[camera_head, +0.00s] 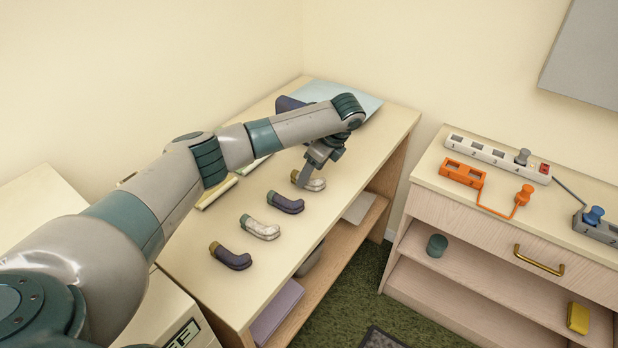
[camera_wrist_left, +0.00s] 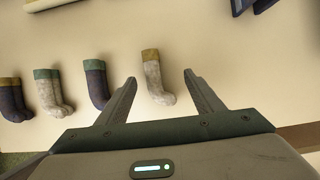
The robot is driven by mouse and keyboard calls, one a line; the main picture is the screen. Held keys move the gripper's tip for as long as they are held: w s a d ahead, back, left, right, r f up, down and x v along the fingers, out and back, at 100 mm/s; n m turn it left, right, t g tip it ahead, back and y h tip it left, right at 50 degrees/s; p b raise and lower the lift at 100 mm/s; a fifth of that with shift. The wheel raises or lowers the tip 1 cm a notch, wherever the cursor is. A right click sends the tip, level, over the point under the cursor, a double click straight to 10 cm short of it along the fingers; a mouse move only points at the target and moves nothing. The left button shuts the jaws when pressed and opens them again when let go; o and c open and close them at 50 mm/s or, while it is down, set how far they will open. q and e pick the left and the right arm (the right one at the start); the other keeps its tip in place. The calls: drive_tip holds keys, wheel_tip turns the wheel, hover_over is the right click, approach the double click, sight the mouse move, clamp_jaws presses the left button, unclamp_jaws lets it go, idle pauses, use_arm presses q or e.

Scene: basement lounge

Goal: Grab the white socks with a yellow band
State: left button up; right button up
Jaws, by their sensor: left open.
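The white socks with a yellow band (camera_head: 314,184) lie on the light table, at the far end of a row of socks. They also show in the left wrist view (camera_wrist_left: 155,78), with the band at the top. My left gripper (camera_head: 320,165) is open over them and partly hides them in the head view. In the left wrist view its fingertips (camera_wrist_left: 160,77) are on either side of the socks, with gaps on both sides. I cannot tell the height of the fingers above the table. My right gripper is not in view.
Purple socks with a green band (camera_head: 285,203) lie nearest. White socks with a green band (camera_head: 260,228) and purple socks with a yellow band (camera_head: 230,257) follow along the row. A cabinet (camera_head: 450,205) with a power strip (camera_head: 490,155) stands to the right.

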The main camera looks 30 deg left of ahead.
use_arm(q)
drive_tip(key=shift+x, duration=1.45)
drive_tip(key=shift+p, duration=0.5)
drive_tip(key=c, duration=1.2)
